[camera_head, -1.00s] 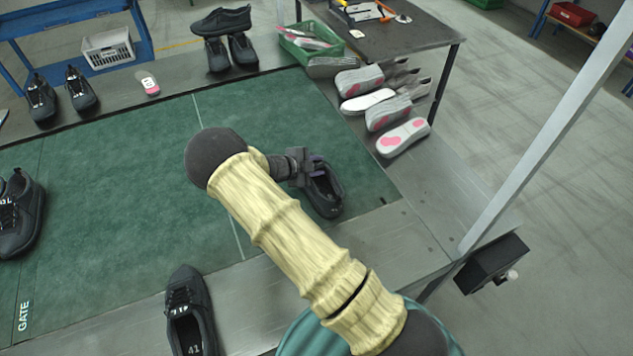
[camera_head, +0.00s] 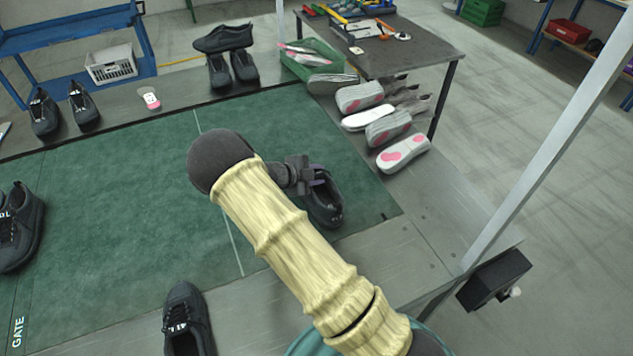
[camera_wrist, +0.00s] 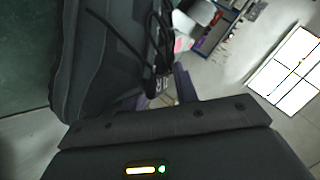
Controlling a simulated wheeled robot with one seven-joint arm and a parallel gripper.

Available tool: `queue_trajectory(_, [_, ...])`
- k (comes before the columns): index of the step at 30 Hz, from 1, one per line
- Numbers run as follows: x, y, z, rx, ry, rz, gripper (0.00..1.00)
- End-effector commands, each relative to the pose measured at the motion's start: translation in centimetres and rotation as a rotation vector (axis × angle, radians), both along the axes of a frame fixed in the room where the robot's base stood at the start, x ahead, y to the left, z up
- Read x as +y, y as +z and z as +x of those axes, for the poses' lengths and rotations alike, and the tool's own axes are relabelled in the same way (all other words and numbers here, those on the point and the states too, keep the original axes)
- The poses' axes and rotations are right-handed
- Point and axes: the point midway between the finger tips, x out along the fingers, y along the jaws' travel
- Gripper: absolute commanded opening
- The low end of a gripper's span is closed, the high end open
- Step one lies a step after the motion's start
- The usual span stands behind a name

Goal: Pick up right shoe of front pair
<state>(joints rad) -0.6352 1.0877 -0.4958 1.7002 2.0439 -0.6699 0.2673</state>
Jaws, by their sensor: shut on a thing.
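A dark shoe (camera_head: 329,208) is at the right end of the green mat (camera_head: 110,215) in the head view. My gripper (camera_head: 314,177) is at the shoe's far end and shut on it. In the wrist view the same dark shoe (camera_wrist: 95,60) fills the upper left, with its laces beside the jaws. The fingertips are partly hidden, and I cannot tell whether the sole touches the mat. Another dark shoe (camera_head: 187,318) stands on the metal edge at the bottom, cut by the frame. A further dark shoe (camera_head: 18,230) is at the left edge.
Several soles and light shoes (camera_head: 388,127) line the right side of the table. A green crate (camera_head: 312,68) and several dark shoes (camera_head: 222,55) stand at the back. A grey post (camera_head: 545,130) rises at the right. The middle of the mat is clear.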

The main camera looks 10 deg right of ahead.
Motion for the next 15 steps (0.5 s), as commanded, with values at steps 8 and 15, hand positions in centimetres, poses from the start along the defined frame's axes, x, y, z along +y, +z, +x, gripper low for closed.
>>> queue_trajectory(8, [-0.1, 4.9, 0.1, -0.004, -0.002, 0.003, 0.00])
queue_trajectory(15, [-0.1, 6.9, 0.0, -0.001, -0.001, -0.002, 0.00])
